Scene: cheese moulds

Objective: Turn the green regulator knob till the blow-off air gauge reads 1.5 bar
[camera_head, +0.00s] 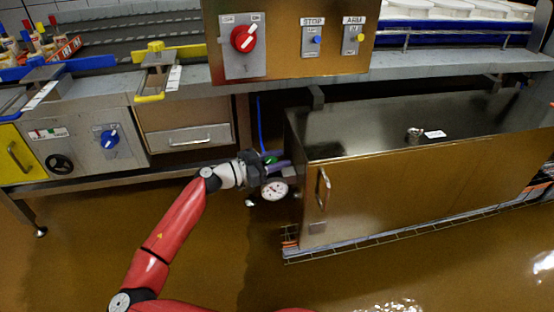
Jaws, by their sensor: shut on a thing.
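The green regulator knob (270,159) shows only as a small green patch at the left end of the brown cabinet, under the bench. My gripper (268,167) reaches it from the left and is shut on it; its fingers cover most of the knob. The round white blow-off air gauge (274,189) hangs just below my gripper, facing me. Its needle and numbers are too small to read.
The brown cabinet (420,180) with a door handle stands right of the gauge. A blue knob (109,138) is at left. The floor in front is clear.

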